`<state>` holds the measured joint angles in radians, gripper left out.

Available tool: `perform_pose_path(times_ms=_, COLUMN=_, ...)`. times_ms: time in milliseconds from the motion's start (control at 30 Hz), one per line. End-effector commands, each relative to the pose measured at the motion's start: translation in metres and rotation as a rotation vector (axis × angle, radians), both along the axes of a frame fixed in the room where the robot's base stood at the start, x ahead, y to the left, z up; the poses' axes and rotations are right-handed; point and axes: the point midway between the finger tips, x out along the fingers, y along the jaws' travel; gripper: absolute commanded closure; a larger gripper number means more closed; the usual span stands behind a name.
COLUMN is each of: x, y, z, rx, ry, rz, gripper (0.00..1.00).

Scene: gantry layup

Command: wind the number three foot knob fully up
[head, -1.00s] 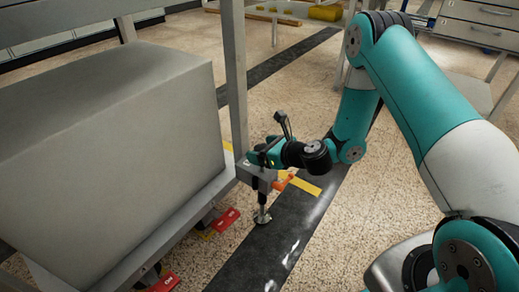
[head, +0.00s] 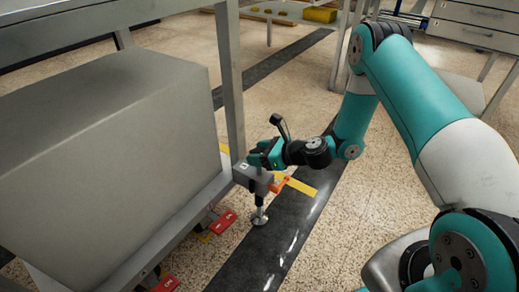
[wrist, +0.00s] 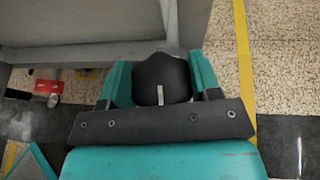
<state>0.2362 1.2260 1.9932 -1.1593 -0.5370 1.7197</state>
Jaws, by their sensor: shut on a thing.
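The foot knob (wrist: 162,82) is black and rounded with a pale mark, in the middle of the wrist view. My gripper (wrist: 163,80) is shut on it, with one teal finger against each side. In the head view my gripper (head: 265,158) is at the top of a grey corner bracket (head: 252,179) and hides most of the knob. Below the bracket a metal stem ends in a round foot pad (head: 260,217), just over or on the dark floor strip; I cannot tell which. The bracket has a small white label that I cannot read.
An orange piece (head: 279,184) sticks out beside the bracket. A large grey block (head: 110,165) on a framed base fills the left. Red tabs (head: 223,221) show low along the frame. A frame post (head: 231,90) rises behind the bracket. Floor to the right is open.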

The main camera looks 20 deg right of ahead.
Motion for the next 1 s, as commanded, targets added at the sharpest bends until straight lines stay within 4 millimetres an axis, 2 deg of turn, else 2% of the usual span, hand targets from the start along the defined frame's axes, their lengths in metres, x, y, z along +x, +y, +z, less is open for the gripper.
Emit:
perform_pose_path(times_ms=67, x=0.0015, y=-0.0016, z=0.0043, rx=-0.002, ry=-0.003, rz=0.067, gripper=0.67)
perform_pose_path(times_ms=600, x=0.0014, y=-0.0010, z=-0.0001, rx=-0.003, ry=-0.004, rz=0.539, gripper=0.67)
perform_pose_path(times_ms=1000, x=0.0008, y=-0.0005, z=-0.0001, rx=-0.002, ry=-0.001, rz=0.709, gripper=0.67)
